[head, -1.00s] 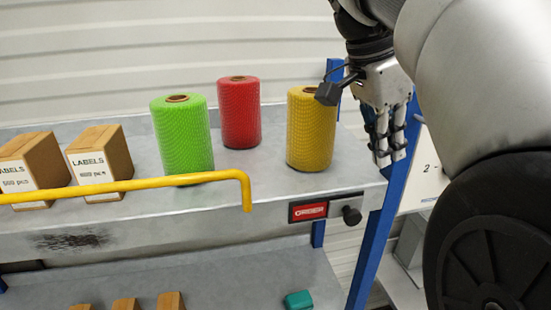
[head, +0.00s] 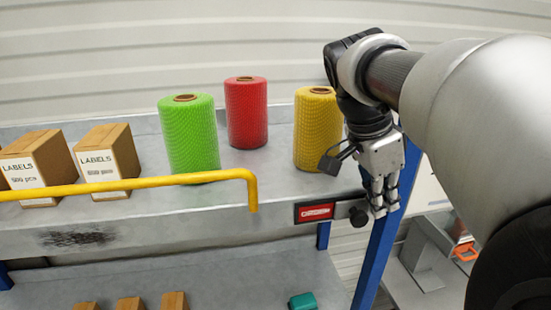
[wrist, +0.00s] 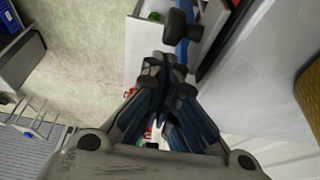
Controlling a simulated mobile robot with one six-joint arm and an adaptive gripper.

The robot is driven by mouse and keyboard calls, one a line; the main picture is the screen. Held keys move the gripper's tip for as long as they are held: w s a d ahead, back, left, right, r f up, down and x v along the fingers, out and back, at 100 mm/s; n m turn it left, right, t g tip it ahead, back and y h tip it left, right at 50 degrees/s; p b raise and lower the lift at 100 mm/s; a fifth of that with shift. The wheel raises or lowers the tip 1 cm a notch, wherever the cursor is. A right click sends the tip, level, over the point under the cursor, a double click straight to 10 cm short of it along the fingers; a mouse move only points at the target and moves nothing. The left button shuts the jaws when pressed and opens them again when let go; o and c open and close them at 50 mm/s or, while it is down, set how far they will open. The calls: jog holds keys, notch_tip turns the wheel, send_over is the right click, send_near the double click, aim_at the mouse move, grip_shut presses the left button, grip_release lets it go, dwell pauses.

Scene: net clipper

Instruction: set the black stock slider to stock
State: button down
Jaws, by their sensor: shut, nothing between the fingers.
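The black slider knob (head: 357,217) sits at the right end of a dark strip on the shelf's front edge, beside a red label plate (head: 315,212) whose text is too small to read. My gripper (head: 380,208) is shut and empty, pointing down just to the right of the knob. In the head view its fingers overlap the knob's right side, and I cannot tell whether they touch it. In the wrist view, the knob (wrist: 182,28) shows beyond the closed fingertips (wrist: 165,70), with a gap in the picture.
Green (head: 190,135), red (head: 246,112) and yellow (head: 317,130) net rolls stand on the upper shelf (head: 230,185). A yellow rail (head: 130,184) crosses its front left. A blue post (head: 377,265) stands below and beside my gripper. Label boxes (head: 108,158) stand at left.

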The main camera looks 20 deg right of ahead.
aim_at(341, 207)
jog(key=shift+a+f, duration=0.1)
jog(key=shift+a, duration=0.1)
jog(key=a, duration=0.7)
jog(key=shift+w+a+b, duration=0.3)
jog(key=shift+a, duration=0.05)
